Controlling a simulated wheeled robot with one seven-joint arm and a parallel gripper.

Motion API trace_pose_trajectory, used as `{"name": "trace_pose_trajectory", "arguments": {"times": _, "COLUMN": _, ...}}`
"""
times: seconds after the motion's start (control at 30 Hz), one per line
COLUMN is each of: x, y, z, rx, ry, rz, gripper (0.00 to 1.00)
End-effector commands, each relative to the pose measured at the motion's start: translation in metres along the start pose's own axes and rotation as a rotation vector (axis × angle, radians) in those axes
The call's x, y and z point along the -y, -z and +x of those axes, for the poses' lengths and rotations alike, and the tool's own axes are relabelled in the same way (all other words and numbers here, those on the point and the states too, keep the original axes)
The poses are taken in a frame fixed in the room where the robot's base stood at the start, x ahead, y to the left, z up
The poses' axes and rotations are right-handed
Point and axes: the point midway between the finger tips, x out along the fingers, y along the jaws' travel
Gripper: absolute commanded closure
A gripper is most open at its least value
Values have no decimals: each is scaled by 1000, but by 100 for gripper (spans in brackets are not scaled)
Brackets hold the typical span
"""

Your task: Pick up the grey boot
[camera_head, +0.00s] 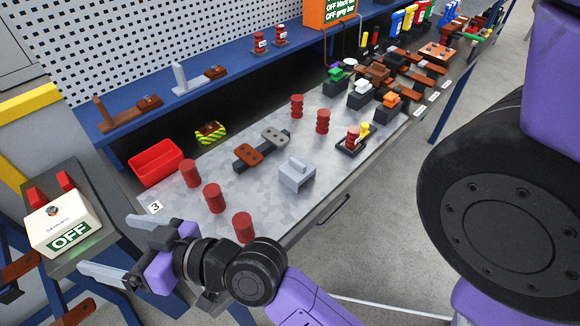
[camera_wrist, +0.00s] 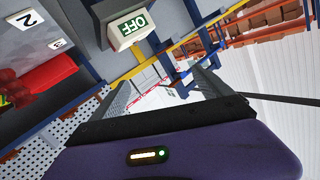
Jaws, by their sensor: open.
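The grey boot (camera_head: 297,176) is a light grey block with a raised ridge on top. It stands on the grey workbench top (camera_head: 330,205) near its front edge in the head view. My gripper (camera_head: 107,245) is at the lower left of the head view, off the bench's left end, and points left towards the cream OFF box. Its two fingers are spread apart with nothing between them. The boot is well to the right of the gripper and apart from it. I cannot make out the boot in the wrist view.
The cream OFF box (camera_head: 62,222) stands left of the gripper; it also shows in the wrist view (camera_wrist: 130,22). Red ribbed cylinders (camera_head: 213,198) stand between gripper and boot. A red bin (camera_head: 156,163) and a link with brown and grey pads (camera_head: 262,146) lie behind. A blue shelf (camera_head: 240,65) overhangs the back.

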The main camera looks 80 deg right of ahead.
Motion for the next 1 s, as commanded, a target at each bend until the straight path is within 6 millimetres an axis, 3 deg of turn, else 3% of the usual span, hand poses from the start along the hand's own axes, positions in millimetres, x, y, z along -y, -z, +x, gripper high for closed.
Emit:
{"name": "trace_pose_trajectory", "arguments": {"times": 0.03, "x": -5, "y": 21, "z": 16, "rx": -15, "ry": 26, "rz": -38, "gripper": 11}}
{"name": "trace_pose_trajectory", "arguments": {"times": 0.1, "x": -8, "y": 43, "z": 32, "rx": -16, "ry": 72, "rz": -94, "gripper": 11}}
{"name": "trace_pose_trajectory", "arguments": {"times": 0.3, "x": -23, "y": 88, "z": 57, "rx": 37, "ry": 192, "rz": -317, "gripper": 11}}
{"name": "trace_pose_trajectory", "arguments": {"times": 0.43, "x": -45, "y": 102, "z": 58, "rx": 123, "ry": 254, "rz": -494, "gripper": 11}}
{"name": "trace_pose_trajectory", "arguments": {"times": 0.57, "x": -79, "y": 102, "z": 48, "rx": 260, "ry": 304, "rz": -676, "gripper": 11}}
{"name": "trace_pose_trajectory", "arguments": {"times": 0.77, "x": -156, "y": 85, "z": 0, "rx": 567, "ry": 363, "rz": -923, "gripper": 11}}
{"name": "trace_pose_trajectory", "arguments": {"times": 0.87, "x": -202, "y": 73, "z": -42, "rx": 764, "ry": 391, "rz": -1012, "gripper": 11}}
{"name": "trace_pose_trajectory", "arguments": {"times": 1.0, "x": -264, "y": 61, "z": -115, "rx": 1051, "ry": 433, "rz": -1073, "gripper": 11}}
